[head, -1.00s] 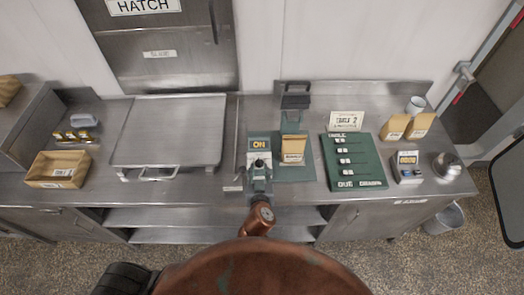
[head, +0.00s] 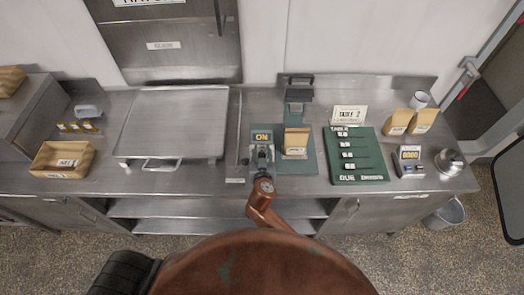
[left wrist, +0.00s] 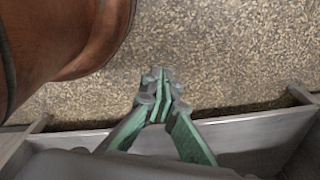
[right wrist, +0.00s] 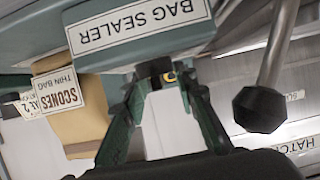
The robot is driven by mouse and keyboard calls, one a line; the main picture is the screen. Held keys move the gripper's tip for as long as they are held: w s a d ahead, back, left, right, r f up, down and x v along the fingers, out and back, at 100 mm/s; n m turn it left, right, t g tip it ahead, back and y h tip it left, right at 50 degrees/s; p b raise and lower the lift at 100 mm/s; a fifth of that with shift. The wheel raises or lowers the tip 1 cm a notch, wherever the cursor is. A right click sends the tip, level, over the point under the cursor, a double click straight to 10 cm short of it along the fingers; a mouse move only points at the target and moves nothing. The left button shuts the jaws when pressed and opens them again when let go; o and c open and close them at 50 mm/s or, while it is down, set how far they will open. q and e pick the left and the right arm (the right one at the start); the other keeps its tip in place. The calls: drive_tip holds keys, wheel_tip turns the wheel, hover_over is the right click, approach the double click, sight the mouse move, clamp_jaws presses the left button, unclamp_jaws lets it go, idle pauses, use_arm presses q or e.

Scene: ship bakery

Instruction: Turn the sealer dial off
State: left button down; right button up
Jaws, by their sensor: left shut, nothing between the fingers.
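The bag sealer (head: 298,95) stands on the steel counter. Its small sign (head: 262,137) reads ON in yellow. My right gripper (head: 262,157) is right in front of that sign. In the right wrist view, my right gripper's fingers (right wrist: 163,82) are apart under the BAG SEALER label (right wrist: 140,22). A dark knob-like part, perhaps the dial (right wrist: 153,70), sits between the fingertips; a bit of yellow shows beside it. Firm contact on both sides cannot be made out. In the left wrist view, my left gripper (left wrist: 163,88) is shut and empty, low over the floor near the counter's edge.
A scones bag (head: 296,142) stands right of the sign, close to my right gripper; it also shows in the right wrist view (right wrist: 75,110). A dark ball-ended lever (right wrist: 262,108) is close by. A green board (head: 357,156) lies farther right, and a steel lid (head: 175,122) left.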

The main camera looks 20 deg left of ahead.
drive_tip(key=c, duration=0.3)
drive_tip(key=shift+f, duration=0.1)
clamp_jaws()
use_arm(q)
drive_tip(key=shift+s, duration=0.75)
drive_tip(key=shift+w, duration=0.2)
use_arm(e)
drive_tip(key=shift+f, duration=0.15)
